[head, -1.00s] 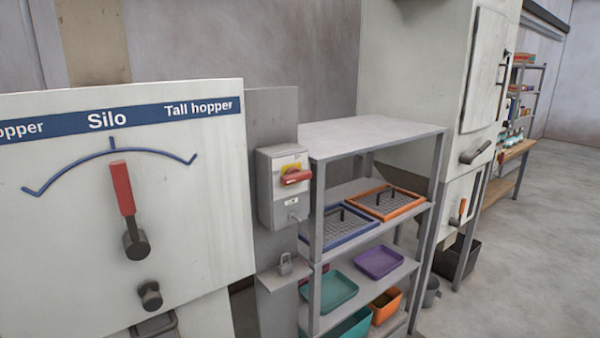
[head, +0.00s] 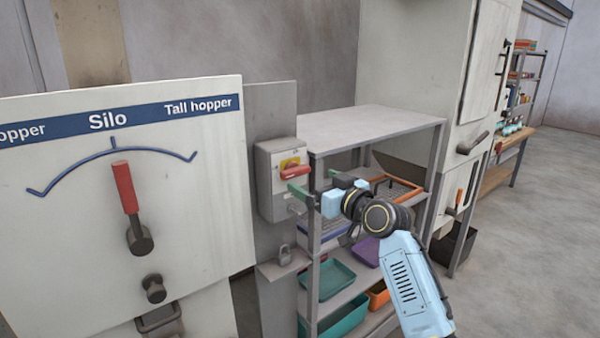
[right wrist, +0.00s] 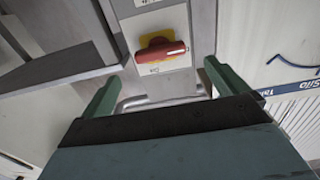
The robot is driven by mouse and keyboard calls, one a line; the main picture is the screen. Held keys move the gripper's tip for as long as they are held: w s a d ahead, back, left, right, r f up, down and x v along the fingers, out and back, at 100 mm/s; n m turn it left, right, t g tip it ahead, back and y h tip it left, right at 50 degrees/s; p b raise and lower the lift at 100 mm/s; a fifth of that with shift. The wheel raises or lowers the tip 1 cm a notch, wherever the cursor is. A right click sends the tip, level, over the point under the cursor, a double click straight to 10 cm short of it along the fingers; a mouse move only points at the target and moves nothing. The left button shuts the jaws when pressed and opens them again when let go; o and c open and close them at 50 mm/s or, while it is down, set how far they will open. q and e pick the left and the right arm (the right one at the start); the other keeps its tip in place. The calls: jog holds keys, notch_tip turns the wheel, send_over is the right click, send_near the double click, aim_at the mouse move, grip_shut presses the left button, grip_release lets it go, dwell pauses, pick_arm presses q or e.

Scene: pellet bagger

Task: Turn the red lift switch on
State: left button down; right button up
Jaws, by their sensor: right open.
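The red lift switch (head: 295,172) is a red handle on a yellow plate, on the front of a grey box (head: 268,195) fixed to a grey panel. Its handle lies roughly level in the head view. My right gripper (head: 310,182) is open, just in front of the box and slightly below the handle. In the right wrist view the red handle (right wrist: 160,52) shows beyond and between the two green fingers (right wrist: 155,85), with nothing held and a gap to it. My left gripper is not in view.
A silo panel (head: 190,215) with a red-handled lever (head: 127,190) stands at the left. A metal shelf (head: 375,130) with trays and bins stands right of the switch box, behind my right arm. A padlock (head: 284,255) sits below the box. Open floor lies at the right.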

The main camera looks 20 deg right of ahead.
aim_at(299, 172)
jog(key=shift+x, duration=3.35)
jog(key=shift+c, duration=0.2)
jog(key=c, duration=0.9)
jog(key=shift+c, duration=0.2)
